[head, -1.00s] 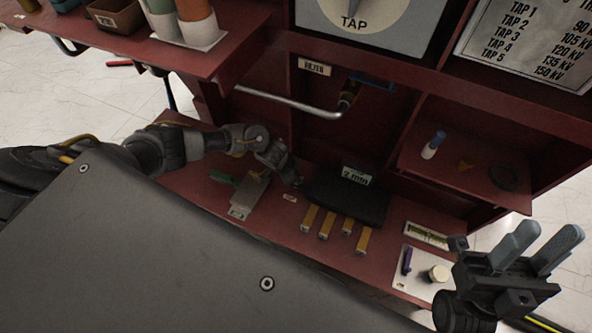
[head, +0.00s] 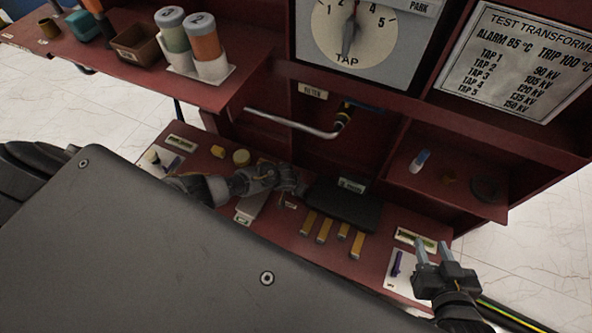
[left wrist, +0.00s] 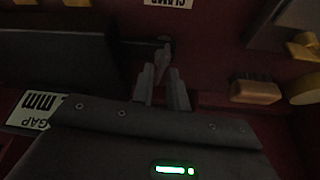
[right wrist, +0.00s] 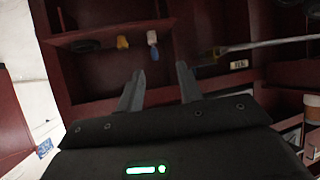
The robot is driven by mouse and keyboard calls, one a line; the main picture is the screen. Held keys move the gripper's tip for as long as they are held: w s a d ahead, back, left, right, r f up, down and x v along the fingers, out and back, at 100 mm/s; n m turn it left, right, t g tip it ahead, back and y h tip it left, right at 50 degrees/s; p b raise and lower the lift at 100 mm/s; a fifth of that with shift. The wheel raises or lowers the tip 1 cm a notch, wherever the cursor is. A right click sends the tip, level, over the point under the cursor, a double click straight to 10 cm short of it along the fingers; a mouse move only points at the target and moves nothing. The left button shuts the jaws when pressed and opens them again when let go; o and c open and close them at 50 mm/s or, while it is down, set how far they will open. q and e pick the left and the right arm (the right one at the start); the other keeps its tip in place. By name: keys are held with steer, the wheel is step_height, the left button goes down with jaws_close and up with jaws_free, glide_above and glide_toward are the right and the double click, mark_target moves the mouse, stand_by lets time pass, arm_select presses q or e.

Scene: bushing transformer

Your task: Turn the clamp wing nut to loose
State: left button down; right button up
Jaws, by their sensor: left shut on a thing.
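My left gripper (head: 298,188) is low over the red bench, left of the black gap block (head: 345,203) with its "GAP mm" label. In the left wrist view, the left gripper (left wrist: 162,74) has its fingertips closed on a small grey piece, apparently the clamp wing nut (left wrist: 162,60). A "CLAMP" label (left wrist: 167,3) lies beyond it. In the head view the nut is hidden by the gripper, and I cannot tell its turn angle. My right gripper (head: 433,246) is open and empty at the right front; its parted fingers show in the right wrist view (right wrist: 158,80).
Several yellow bars (head: 325,229) lie in front of the block. A bent grey handle (head: 292,124) juts out above the left arm. A purple pin (head: 397,263) on a white card lies near the right gripper. Bottles (head: 204,40) stand on the upper left shelf.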

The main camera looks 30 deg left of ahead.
arm_select(q)
steer(key=shift+s+f+n+y+p, duration=0.1)
steer(key=shift+n+y+p, duration=0.35)
steer(key=shift+n, duration=0.45)
arm_select(e)
steer(key=shift+s+d+f+m+g+h, duration=0.2)
steer(key=shift+s+d+f+g+h, duration=0.25)
steer(key=shift+s+d+f+g, duration=0.35)
steer(key=shift+s+d+f+m+g+h, duration=0.2)
steer(key=shift+s+d+f+g+h, duration=0.35)
steer(key=shift+d+f, duration=0.3)
steer(key=shift+a, duration=0.1)
arm_select(q)
steer(key=c, duration=1.6)
jaws_free()
